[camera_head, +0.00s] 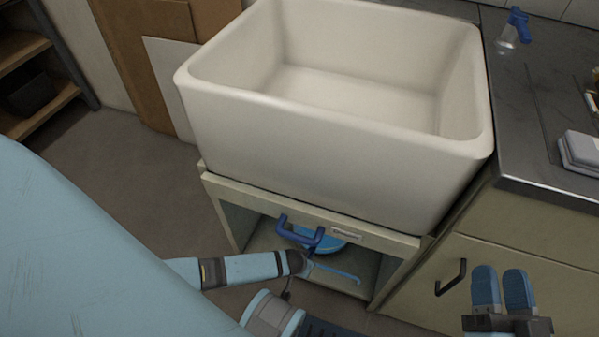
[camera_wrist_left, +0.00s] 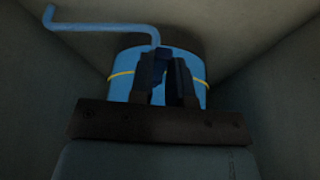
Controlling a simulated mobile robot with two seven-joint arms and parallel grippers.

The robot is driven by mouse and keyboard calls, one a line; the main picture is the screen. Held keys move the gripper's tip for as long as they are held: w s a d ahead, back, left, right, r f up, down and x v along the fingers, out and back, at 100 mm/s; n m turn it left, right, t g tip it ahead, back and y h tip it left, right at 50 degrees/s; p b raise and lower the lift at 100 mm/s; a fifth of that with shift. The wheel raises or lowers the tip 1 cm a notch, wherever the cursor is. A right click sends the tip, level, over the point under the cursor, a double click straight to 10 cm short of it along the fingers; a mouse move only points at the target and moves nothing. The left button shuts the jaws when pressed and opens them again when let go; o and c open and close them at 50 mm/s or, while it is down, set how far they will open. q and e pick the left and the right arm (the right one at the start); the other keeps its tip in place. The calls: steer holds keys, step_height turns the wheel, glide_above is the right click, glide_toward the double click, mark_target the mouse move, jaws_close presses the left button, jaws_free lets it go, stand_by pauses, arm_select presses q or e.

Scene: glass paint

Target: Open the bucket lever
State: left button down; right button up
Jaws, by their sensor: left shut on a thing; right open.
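The blue bucket (camera_head: 322,238) stands inside the open cabinet under the sink, mostly hidden in the head view. In the left wrist view the bucket (camera_wrist_left: 122,66) has a thin yellow band. Its thin bent blue lever (camera_head: 338,273) sticks out to the right in the head view; in the left wrist view the lever (camera_wrist_left: 95,20) reaches to the upper left. My left gripper (camera_wrist_left: 167,72) is in front of the bucket, shut on the near end of the lever; the exact contact is dark. My right gripper (camera_head: 501,289) is open and empty at the lower right.
The large white sink (camera_head: 330,150) sits above the cabinet frame (camera_head: 375,237). A dark blue U-shaped handle (camera_head: 300,236) shows at the frame's front. The counter (camera_head: 525,110) holds a spray bottle (camera_head: 514,28).

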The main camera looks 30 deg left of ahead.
arm_select(q)
steer(key=shift+d, duration=0.1)
arm_select(e)
steer(key=shift+r, duration=0.2)
arm_select(q)
steer(key=c, duration=1.1)
jaws_free()
